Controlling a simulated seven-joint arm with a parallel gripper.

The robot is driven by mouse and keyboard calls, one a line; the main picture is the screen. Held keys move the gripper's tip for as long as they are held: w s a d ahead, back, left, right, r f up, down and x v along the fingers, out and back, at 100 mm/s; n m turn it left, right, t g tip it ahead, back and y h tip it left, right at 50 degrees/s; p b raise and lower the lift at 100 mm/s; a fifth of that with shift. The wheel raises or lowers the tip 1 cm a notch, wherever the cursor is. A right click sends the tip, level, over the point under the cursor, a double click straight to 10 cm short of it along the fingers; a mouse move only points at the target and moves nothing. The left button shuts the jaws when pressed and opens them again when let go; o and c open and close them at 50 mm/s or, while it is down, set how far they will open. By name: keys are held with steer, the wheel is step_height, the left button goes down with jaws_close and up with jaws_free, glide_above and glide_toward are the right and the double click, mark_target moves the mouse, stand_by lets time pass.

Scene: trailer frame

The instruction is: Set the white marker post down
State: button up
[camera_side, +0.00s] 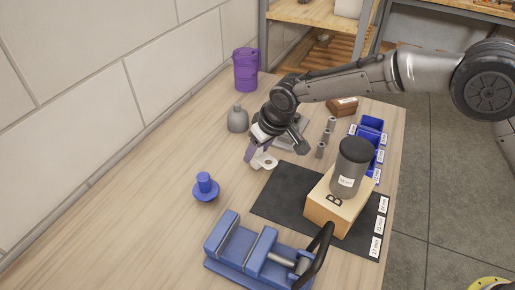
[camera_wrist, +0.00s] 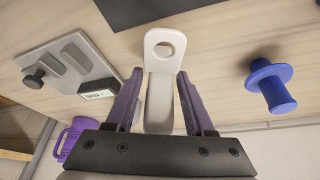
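The white marker post (camera_wrist: 159,100) stands between the two purple fingers of my gripper (camera_wrist: 160,78) in the wrist view. Its flat foot with a round hole points away from the wrist camera. Narrow gaps show between the post and the fingers on both sides, so my gripper looks open around it. In the side view the post's white foot (camera_side: 265,161) is at the tabletop, just off the black mat's far left corner. My gripper (camera_side: 256,150) is right above it and hides the upright part. Contact under the foot cannot be seen clearly.
A blue flanged peg (camera_side: 205,188) stands to the left. A blue vise (camera_side: 262,252) is at the front. A wooden block (camera_side: 325,212) bearing a dark cylinder (camera_side: 349,165) is on the black mat (camera_side: 281,190).

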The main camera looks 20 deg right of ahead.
steer(key=shift+o, duration=0.4)
steer(key=shift+r, duration=0.1)
steer(key=shift+r, duration=0.2)
steer(key=v, duration=1.2)
steer(key=shift+f, duration=0.1)
